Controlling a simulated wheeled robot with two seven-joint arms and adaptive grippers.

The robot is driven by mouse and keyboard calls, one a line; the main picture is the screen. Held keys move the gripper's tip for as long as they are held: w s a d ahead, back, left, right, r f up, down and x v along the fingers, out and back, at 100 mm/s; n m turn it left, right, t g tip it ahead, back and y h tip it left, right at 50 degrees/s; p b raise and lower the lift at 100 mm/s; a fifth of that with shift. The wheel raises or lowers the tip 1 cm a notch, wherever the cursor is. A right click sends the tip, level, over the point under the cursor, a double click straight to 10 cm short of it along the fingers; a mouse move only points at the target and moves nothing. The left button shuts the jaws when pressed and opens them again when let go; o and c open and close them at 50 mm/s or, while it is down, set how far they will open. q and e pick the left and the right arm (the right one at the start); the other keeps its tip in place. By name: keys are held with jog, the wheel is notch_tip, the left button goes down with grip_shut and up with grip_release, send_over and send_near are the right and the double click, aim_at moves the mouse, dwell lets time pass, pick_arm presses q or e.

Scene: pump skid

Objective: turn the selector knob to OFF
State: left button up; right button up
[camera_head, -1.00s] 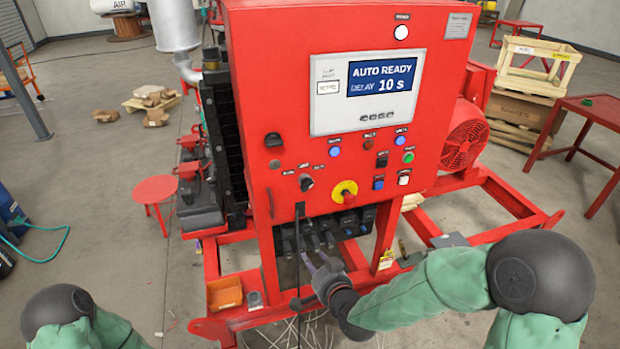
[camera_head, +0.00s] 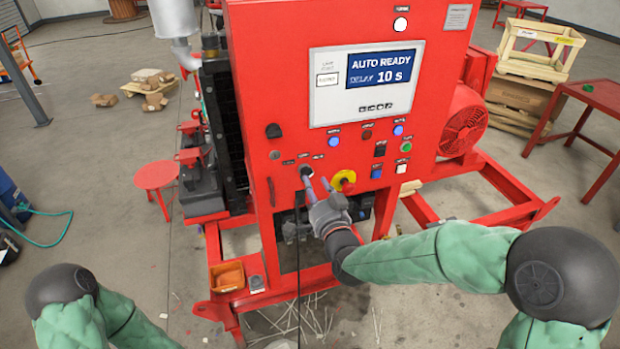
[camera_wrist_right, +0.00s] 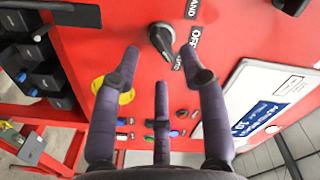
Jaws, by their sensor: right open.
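The black selector knob (camera_head: 306,171) is on the front of the red control panel, left of the yellow-ringed red button. In the right wrist view the knob (camera_wrist_right: 162,40) has HAND, OFF and AUTO labels beside it. Its grip seems to point towards AUTO. My right gripper (camera_head: 317,187) is just below and in front of the knob. In the right wrist view its three dark fingers (camera_wrist_right: 160,60) are spread, with the knob just beyond and between the two outer tips. Contact cannot be made out. My left gripper is out of view.
The yellow-ringed red button (camera_head: 345,180) is close to the right of my fingers. The screen (camera_head: 380,70) above reads AUTO READY, DELAY 10 s. Other buttons and switches sit right of the knob. An orange tray (camera_head: 227,277) is on the lower frame.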

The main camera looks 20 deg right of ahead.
jog(key=shift+w+a, duration=0.1)
jog(key=shift+w, duration=2.05)
grip_shut()
